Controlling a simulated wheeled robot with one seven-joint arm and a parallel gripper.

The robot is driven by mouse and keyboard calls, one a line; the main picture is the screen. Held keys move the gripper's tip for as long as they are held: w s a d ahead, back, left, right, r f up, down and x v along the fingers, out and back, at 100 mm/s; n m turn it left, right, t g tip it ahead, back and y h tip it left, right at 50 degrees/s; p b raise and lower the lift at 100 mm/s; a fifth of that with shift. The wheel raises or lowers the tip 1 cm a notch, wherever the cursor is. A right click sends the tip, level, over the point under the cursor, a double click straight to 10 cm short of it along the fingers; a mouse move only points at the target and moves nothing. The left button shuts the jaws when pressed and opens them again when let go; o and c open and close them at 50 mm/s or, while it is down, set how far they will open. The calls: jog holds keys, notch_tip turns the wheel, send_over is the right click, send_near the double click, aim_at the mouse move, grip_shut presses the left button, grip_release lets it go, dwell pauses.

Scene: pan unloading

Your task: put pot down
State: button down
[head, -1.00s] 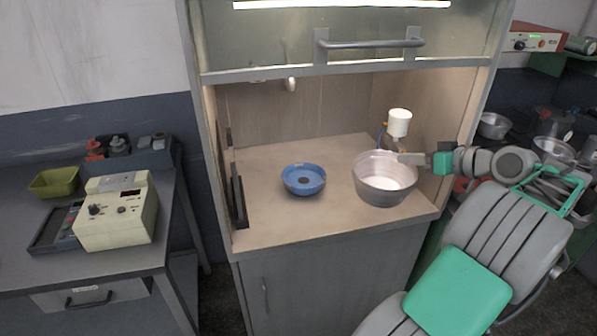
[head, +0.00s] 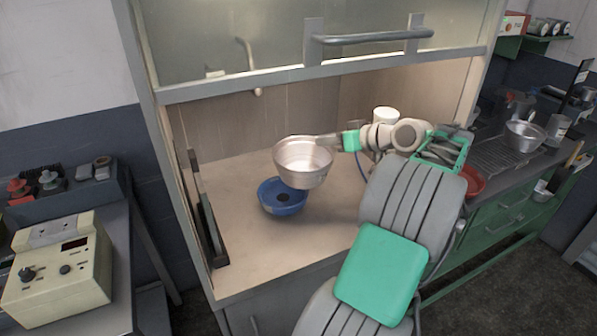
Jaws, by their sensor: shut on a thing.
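The metal pot (head: 302,166) is held upright in the hood, its rim gripped at the right side. My gripper (head: 331,141) is shut on that rim; the fingertips are small in this view. The blue round dish (head: 283,205) with a dark centre stands on the hood's worktop (head: 325,228). The pot is above and slightly behind or over the dish and covers part of its upper right edge in the picture. I cannot tell how large the gap between them is.
The raised sash with its grey handle (head: 371,37) hangs above. Dark panels (head: 207,219) line the hood's left side. The worktop is bare in front. A cream instrument (head: 57,269) sits on the left bench.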

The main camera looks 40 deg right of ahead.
aim_at(304, 163)
jog(key=w+f, duration=0.2)
jog(key=w+a+f, duration=0.1)
jog(key=w+f, duration=0.1)
jog(key=w+a+f+p, duration=0.1)
jog(key=w+f, duration=0.1)
jog(key=shift+a+f, duration=0.2)
jog(key=f, duration=0.1)
jog(key=f+p, duration=0.1)
jog(key=shift+w+f, duration=0.2)
jog(key=shift+f, duration=0.6)
jog(key=c, duration=1.6)
grip_release()
jog(key=shift+s, duration=0.1)
jog(key=shift+r, duration=0.25)
jog(key=b+v, duration=0.2)
jog(key=v, duration=1)
